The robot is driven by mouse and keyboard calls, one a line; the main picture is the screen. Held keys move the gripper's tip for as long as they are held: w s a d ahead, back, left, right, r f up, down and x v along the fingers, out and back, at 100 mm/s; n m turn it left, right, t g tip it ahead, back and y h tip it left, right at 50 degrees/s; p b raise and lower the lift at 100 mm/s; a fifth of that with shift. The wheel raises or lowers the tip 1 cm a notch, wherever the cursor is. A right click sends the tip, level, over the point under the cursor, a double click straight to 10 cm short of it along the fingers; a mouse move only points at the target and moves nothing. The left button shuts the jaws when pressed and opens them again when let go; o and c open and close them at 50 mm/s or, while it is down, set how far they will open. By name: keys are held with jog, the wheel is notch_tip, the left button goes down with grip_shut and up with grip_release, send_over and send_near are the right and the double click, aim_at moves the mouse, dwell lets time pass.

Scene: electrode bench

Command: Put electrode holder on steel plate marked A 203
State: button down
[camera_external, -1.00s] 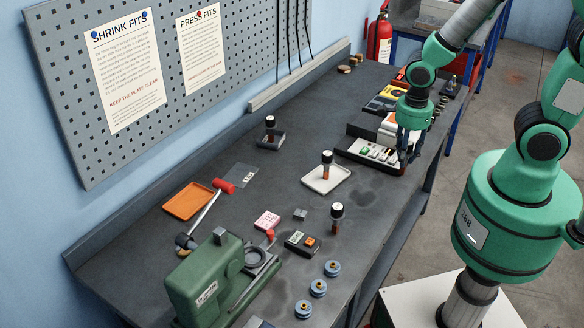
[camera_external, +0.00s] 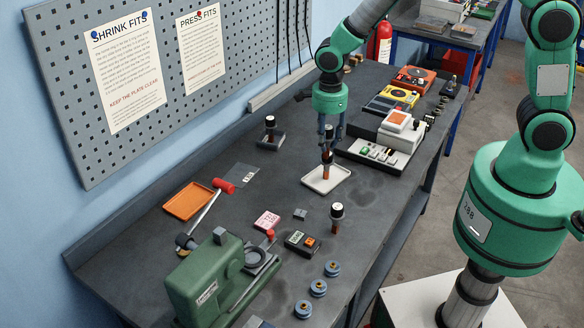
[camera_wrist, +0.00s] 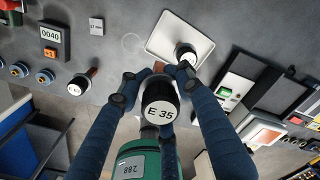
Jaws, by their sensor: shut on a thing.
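My gripper (camera_external: 328,143) is shut on a black-capped electrode holder marked E 35 (camera_wrist: 162,100), close under the wrist camera. Its brown lower end shows between the fingertips. In the external view my gripper hangs over the white tray (camera_external: 313,183), overlapping another black-capped holder there. That second holder stands on the tray in the wrist view (camera_wrist: 187,54). A third holder (camera_external: 337,212) stands on the bench, and a fourth (camera_external: 270,123) stands on a dark base. A thin grey plate (camera_external: 235,173) with a small label lies further left; its marking is too small to read.
A green press (camera_external: 208,282) stands at the front, near a small display box (camera_external: 302,242) and several blue rings. A device with an orange screen (camera_external: 397,128) stands right of my gripper.

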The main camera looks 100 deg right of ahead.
jog(key=w+d+f+p, duration=0.1)
jog(key=w+d+f, duration=0.15)
jog(key=w, duration=0.35)
jog(key=w+d+f+p, duration=0.1)
jog(key=w+d, duration=0.2)
jog(key=w, duration=0.3)
notch_tip(320, 180, down, 5)
jog(key=shift+w+r, duration=0.15)
jog(key=p, duration=0.2)
send_over(240, 174)
jog(key=shift+a+f, duration=0.15)
jog(key=shift+f, duration=0.6)
jog(key=shift+f, duration=1.75)
jog(key=shift+f, duration=0.1)
